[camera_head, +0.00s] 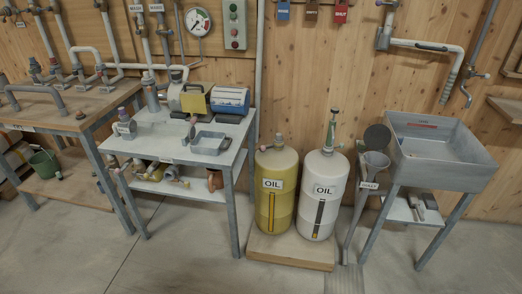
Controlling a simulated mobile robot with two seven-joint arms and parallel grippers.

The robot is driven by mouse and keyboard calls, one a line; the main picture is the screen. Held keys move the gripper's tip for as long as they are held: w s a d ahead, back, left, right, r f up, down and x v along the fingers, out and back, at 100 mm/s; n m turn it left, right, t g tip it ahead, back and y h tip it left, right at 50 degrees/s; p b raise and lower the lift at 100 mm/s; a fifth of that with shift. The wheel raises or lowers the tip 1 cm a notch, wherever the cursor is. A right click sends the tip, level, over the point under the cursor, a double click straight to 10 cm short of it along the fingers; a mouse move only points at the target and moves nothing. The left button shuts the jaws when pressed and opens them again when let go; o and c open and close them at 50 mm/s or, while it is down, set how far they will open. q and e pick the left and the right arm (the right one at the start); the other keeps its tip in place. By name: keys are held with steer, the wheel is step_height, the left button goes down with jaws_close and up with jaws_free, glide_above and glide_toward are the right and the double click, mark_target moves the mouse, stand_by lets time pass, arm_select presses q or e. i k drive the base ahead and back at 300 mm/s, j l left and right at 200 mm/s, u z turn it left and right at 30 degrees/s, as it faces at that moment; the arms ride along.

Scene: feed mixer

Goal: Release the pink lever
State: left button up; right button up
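No lever that I can clearly call pink stands out in the head view. Neither of my grippers is in view.
A white oil drum (323,210) stands beside the yellow one on a low wooden platform (290,252). A metal table (225,157) with machines stands left of them, a grey sink (450,170) right. A wooden bench (100,108) is far left. The front floor (200,260) is clear.

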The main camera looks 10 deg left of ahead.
mark_target(263, 148)
steer(key=i+z, duration=0.1)
steer(key=i, duration=0.4)
steer(key=i+j+z, duration=0.15)
steer(key=i, duration=0.3)
steer(key=i+j+z, duration=0.1)
steer(key=i, duration=0.4)
steer(key=i+j+z, duration=0.1)
steer(key=i, duration=0.35)
steer(key=j, duration=0.1)
